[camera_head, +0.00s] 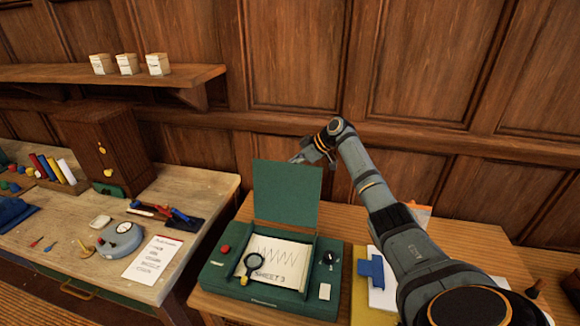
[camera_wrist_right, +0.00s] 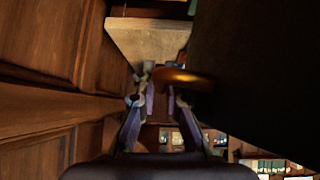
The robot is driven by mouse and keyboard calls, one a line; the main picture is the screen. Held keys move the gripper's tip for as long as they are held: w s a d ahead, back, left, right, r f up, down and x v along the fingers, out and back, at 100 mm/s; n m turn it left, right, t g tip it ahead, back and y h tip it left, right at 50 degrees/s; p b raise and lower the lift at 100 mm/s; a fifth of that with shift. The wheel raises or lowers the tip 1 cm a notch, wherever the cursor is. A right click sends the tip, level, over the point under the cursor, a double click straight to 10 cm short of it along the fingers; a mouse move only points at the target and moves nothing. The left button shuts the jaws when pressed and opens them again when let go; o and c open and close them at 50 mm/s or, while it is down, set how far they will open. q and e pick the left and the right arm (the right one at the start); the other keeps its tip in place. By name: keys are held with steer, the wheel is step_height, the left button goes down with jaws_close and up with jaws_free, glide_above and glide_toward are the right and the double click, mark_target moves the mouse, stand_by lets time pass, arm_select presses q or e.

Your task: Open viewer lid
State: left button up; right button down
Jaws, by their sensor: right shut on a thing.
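The viewer (camera_head: 262,306) is a green box on the right-hand table, and its green lid (camera_head: 287,193) stands roughly upright at its back. A white page marked "SHEET 3" (camera_head: 290,268) lies inside, with a magnifying glass (camera_head: 250,266) over its left part. My right gripper (camera_head: 299,158) is at the lid's top edge, partly hidden behind it. In the right wrist view, my right gripper (camera_wrist_right: 162,82) is shut on a brass handle (camera_wrist_right: 186,75) beside the dark lid (camera_wrist_right: 260,70). My left gripper is not in view.
A blue clip-like object (camera_head: 371,270) lies on papers right of the viewer. The left table holds a round grey device (camera_head: 119,239), a printed sheet (camera_head: 152,259) and a wooden cabinet (camera_head: 108,145). The panelled wall (camera_head: 300,60) is close behind the lid and gripper.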

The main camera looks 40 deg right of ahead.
steer(key=c, duration=1.7)
jaws_free()
steer(key=shift+s+d, duration=0.1)
steer(key=v, duration=1.2)
steer(key=shift+f, duration=0.1)
